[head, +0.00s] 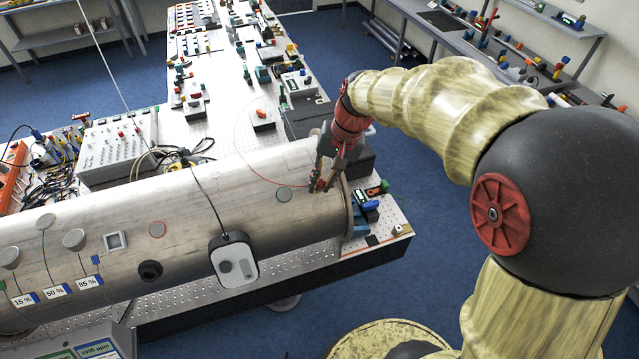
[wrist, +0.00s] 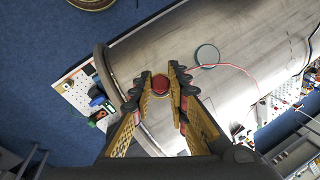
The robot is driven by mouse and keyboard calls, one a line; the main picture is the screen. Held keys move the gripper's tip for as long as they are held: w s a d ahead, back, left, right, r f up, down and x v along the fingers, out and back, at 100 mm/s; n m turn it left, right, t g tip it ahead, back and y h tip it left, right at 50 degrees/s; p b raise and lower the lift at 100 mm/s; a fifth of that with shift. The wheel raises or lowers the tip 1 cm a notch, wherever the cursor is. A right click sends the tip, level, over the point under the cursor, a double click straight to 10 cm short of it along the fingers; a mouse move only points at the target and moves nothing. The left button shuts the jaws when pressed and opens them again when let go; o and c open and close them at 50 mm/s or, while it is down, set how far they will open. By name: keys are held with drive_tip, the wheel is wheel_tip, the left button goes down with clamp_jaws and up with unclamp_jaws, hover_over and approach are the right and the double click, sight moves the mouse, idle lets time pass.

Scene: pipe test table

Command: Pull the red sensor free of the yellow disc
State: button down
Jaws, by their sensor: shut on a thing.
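The red sensor (wrist: 160,85) is a small round red piece between my fingers in the wrist view, over the pipe near its end flange. In the head view only a bit of the red sensor (head: 320,184) shows at the fingertips. My gripper (head: 321,179) points down at the top of the pipe and is shut on the sensor; it also shows in the wrist view (wrist: 161,76). I cannot tell whether the sensor touches the pipe.
The large grey pipe (head: 120,227) crosses the front. A thin red wire (head: 237,140) loops behind. The perforated table (head: 222,75) beyond is crowded.

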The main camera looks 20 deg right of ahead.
drive_tip(key=shift+s+r+p, duration=0.4)
drive_tip(key=shift+s+r, duration=0.25)
drive_tip(key=shift+r, duration=0.3)
drive_tip(key=shift+r, duration=0.1)
wheel_tip(320, 180, up, 8)
drive_tip(key=p, duration=0.5)
idle(0.6)
